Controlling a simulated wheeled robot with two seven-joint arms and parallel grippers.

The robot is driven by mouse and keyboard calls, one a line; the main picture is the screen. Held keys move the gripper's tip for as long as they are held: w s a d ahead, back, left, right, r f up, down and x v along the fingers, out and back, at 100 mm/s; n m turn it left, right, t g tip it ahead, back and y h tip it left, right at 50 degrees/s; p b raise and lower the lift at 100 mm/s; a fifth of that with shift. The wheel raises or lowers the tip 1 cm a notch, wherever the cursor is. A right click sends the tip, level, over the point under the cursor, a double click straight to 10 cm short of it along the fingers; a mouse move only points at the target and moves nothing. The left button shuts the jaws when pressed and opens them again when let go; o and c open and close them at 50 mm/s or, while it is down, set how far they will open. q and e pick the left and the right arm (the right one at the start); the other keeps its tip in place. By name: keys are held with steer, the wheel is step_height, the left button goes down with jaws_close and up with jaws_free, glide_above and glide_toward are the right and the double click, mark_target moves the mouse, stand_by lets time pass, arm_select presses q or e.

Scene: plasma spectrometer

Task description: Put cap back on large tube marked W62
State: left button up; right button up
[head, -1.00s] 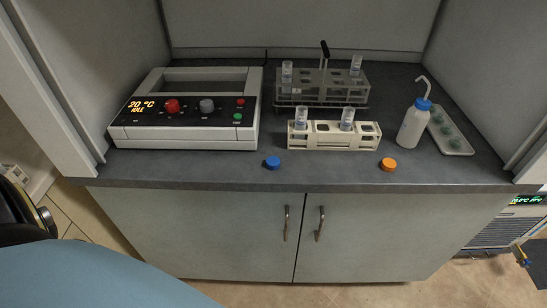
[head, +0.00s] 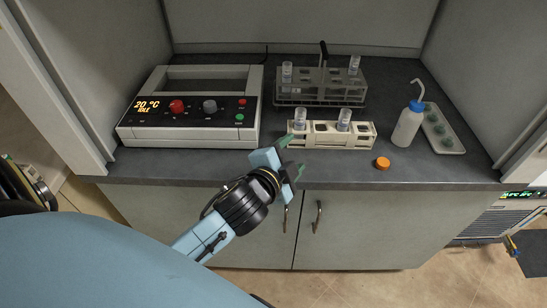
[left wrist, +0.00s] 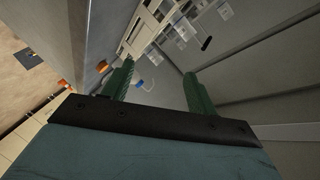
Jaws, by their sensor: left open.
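The front white rack (head: 360,137) holds two uncapped-looking tubes, a left one (head: 300,117) and a right one (head: 344,118). Their labels are too small to read, so I cannot tell which is W62. An orange cap (head: 383,163) lies on the counter in front of the rack's right end; it also shows in the left wrist view (left wrist: 102,67). My left gripper (head: 293,156) is open and empty, above the counter's front edge, left of the rack's front. My right gripper is out of view.
A grey rack (head: 320,92) with two tubes stands behind the white one. A heater block (head: 190,107) is at left. A wash bottle (head: 407,127) and a tray (head: 443,128) are at right.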

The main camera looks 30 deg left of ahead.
arm_select(q)
steer(key=w+d+r+m+t+h, duration=0.35)
steer(key=r+m, duration=0.25)
steer(key=r, duration=0.2)
steer(key=s+d+r+m+g+h, duration=0.15)
steer(key=d+m+g+h, duration=0.3)
steer(key=m, duration=0.55)
steer(key=d+r+m+g+h, duration=0.3)
steer(key=d+m+h, duration=0.25)
steer(key=m, duration=0.55)
steer(key=d+r+m+g+h, duration=0.2)
steer(key=d+m+g+h, duration=0.15)
steer(key=m+h, duration=0.45)
steer(key=w+a+f+m+g+y, duration=0.1)
steer(key=a+f+m+g+y, duration=0.5)
steer(key=f+m+y, duration=0.55)
steer(key=w+a+r+m+g+y, duration=0.1)
steer(key=a+m+y, duration=0.4)
steer(key=a, duration=1.3)
steer(key=w+y, duration=0.1)
steer(key=y, duration=0.3)
steer(key=shift+r, duration=0.3)
steer(key=shift+m+g, duration=0.25)
